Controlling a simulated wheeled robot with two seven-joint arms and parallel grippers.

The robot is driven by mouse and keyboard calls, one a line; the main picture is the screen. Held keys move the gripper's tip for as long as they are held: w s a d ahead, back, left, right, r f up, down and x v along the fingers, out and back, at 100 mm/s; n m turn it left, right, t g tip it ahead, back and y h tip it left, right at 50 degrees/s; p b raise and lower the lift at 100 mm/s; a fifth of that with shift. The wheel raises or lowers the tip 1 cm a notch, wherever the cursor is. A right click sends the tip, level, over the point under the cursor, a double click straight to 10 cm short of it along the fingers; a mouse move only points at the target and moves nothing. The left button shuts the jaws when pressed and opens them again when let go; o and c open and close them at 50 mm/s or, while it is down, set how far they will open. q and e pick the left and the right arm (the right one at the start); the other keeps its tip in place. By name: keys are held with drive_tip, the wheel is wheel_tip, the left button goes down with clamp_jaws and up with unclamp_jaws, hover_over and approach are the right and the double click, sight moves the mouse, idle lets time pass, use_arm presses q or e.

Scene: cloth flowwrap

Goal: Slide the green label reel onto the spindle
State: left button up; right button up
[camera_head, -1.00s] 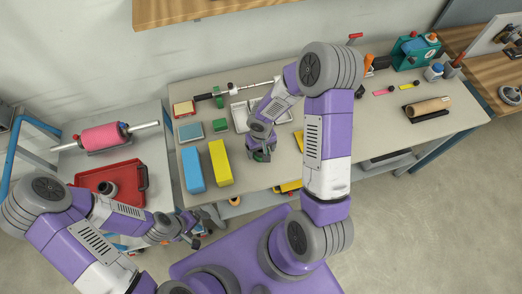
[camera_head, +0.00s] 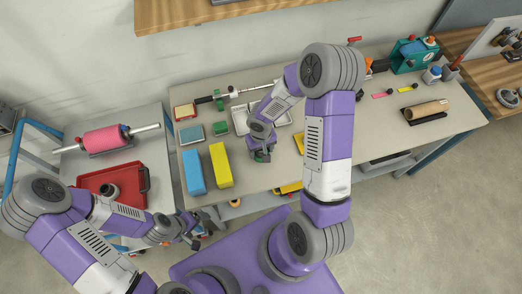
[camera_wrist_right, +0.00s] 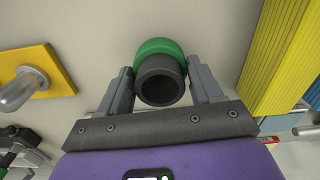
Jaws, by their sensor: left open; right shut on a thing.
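The green label reel (camera_wrist_right: 158,47) has a dark hollow core and sits between the fingers of my right gripper (camera_wrist_right: 160,88), which is shut on it. In the head view, my right gripper (camera_head: 261,150) is low over the middle of the table, right of the yellow block. A metal post, which looks like the spindle (camera_wrist_right: 17,90), stands on a yellow plate (camera_wrist_right: 52,72) in the right wrist view, apart from the reel. In the head view my arm partly hides this plate. My left gripper (camera_head: 203,232) is open and empty in front of the table's left end.
A yellow block (camera_head: 221,165) and a blue block (camera_head: 193,171) lie left of my right gripper. A grey tray (camera_head: 240,119) is behind it. A pink roll (camera_head: 103,139) and a red tray (camera_head: 134,199) are on the left side table. Bare tabletop (camera_head: 375,130) shows right of my arm.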

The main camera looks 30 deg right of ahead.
drive_tip(key=shift+r+p, duration=1.05)
drive_tip(key=shift+r, duration=0.6)
drive_tip(key=o, duration=0.5)
drive_tip(key=c, duration=0.4)
drive_tip(key=shift+m, duration=0.5)
drive_tip(key=s+d+r+p, duration=0.1)
drive_tip(key=d+r+p, duration=0.1)
drive_tip(key=d+p, duration=0.2)
drive_tip(key=s+d+r+p, duration=0.1)
drive_tip(key=d+r+p, duration=0.2)
drive_tip(key=d, duration=0.5)
drive_tip(key=s+d+r+p, duration=0.1)
drive_tip(key=d+r+p, duration=0.1)
drive_tip(key=d+p, duration=0.3)
drive_tip(key=shift+s+d+r+p, duration=0.15)
drive_tip(key=shift+d+r+p, duration=0.05)
drive_tip(key=shift+d, duration=0.25)
drive_tip(key=shift+s+d+r+p, duration=0.15)
drive_tip(key=shift+d+p, duration=0.05)
drive_tip(key=shift+d, duration=0.2)
drive_tip(key=shift+c, duration=0.2)
drive_tip(key=shift+s+d+f+b, duration=0.1)
drive_tip(key=shift+d+f+b, duration=0.05)
drive_tip(key=shift+f+b, duration=0.45)
drive_tip(key=shift+d+f+b, duration=0.15)
drive_tip(key=shift+f+b, duration=0.35)
drive_tip(key=shift+f, duration=0.1)
drive_tip(key=shift+f+b, duration=0.85)
